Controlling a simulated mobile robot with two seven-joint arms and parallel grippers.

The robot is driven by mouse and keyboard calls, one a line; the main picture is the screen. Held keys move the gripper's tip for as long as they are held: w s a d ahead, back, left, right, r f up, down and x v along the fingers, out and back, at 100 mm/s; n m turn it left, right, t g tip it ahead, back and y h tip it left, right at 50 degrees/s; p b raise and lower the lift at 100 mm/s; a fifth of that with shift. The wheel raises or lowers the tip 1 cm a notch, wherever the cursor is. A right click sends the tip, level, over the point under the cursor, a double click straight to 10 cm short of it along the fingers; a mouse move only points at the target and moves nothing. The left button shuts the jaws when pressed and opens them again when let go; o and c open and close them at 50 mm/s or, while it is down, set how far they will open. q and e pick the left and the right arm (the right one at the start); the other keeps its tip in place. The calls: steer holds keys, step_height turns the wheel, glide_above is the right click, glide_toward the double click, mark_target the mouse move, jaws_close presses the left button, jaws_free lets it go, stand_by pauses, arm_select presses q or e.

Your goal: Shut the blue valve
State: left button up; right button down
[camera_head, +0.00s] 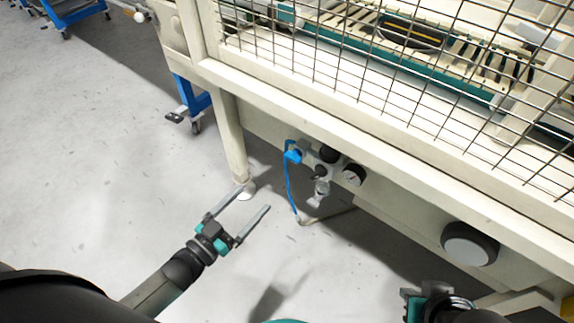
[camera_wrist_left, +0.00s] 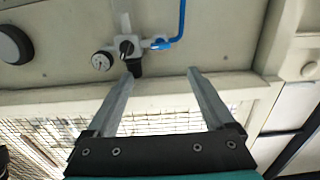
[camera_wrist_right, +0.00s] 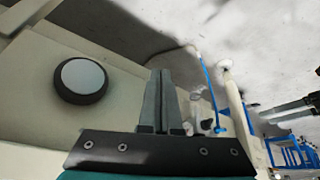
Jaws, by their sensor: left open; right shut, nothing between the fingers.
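The blue valve (camera_head: 292,155) sits at the left end of a grey fitting under the machine's front beam, and a blue hose runs down from it. In the left wrist view the blue valve (camera_wrist_left: 160,44) lies beyond the fingertips, roughly between them. My left gripper (camera_head: 254,198) is open and empty, to the lower left of the valve and apart from it. My right gripper (camera_wrist_right: 160,73) is shut and empty. Its wrist shows at the bottom of the head view, well right of the valve. The right wrist view shows the valve (camera_wrist_right: 219,130) partly, right of the fingers.
A gauge (camera_head: 354,175) and dark knobs sit beside the valve on the fitting. A round grey-faced button (camera_head: 470,244) is further right on the machine. A cream machine leg (camera_head: 230,140) stands left of the valve. The floor (camera_head: 110,170) at left is clear.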

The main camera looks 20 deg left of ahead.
arm_select(q)
steer(key=b, duration=0.1)
glide_toward(291, 160)
steer(key=shift+b+x, duration=1.7)
steer(key=shift+x, duration=1.05)
steer(key=shift+b+x, duration=0.4)
steer(key=shift+x, duration=0.45)
steer(key=shift+w+d, duration=0.2)
steer(key=shift+w, duration=0.4)
arm_select(e)
steer(key=w+a+r+t+y, duration=0.1)
steer(key=w+a+t+y, duration=0.4)
steer(key=a+t, duration=0.4)
steer(key=shift+w+a+r+t, duration=0.15)
steer(key=shift+a+r+t, duration=0.25)
steer(key=shift+a, duration=0.25)
arm_select(q)
steer(key=c, duration=1.4)
